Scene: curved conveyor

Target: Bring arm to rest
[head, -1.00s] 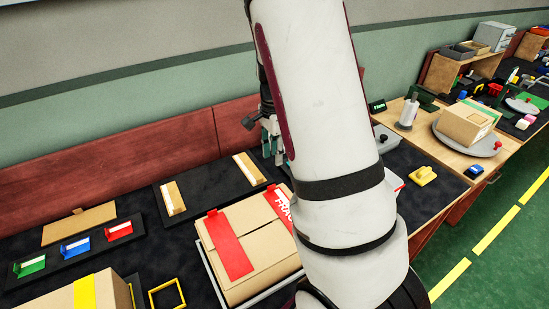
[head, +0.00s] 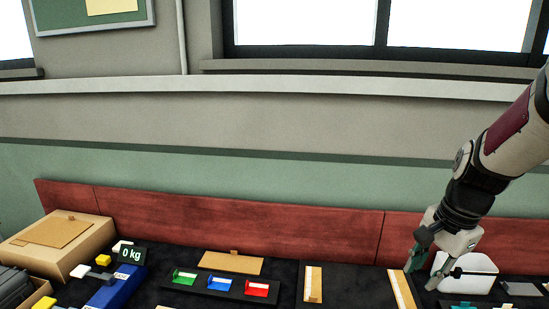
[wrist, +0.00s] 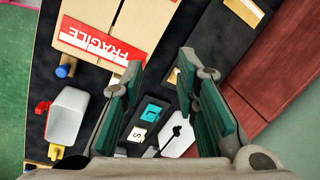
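My gripper (head: 421,276) hangs at the right of the head view, fingers pointing down, in front of a white container on the bench. In the wrist view my gripper (wrist: 165,68) has its two green-padded fingers wide apart with nothing between them. Part of my arm crosses the right edge of the head view above it. The exact height of the fingertips over the bench is hard to tell.
A box with red FRAGILE tape (wrist: 105,42) is near the fingers. The head view shows a white container (head: 468,272), green, blue and red holders (head: 232,287), cardboard strips (head: 314,284), a 0 kg display (head: 131,255) and a cardboard box (head: 75,245). A red backboard (head: 240,220) lines the bench.

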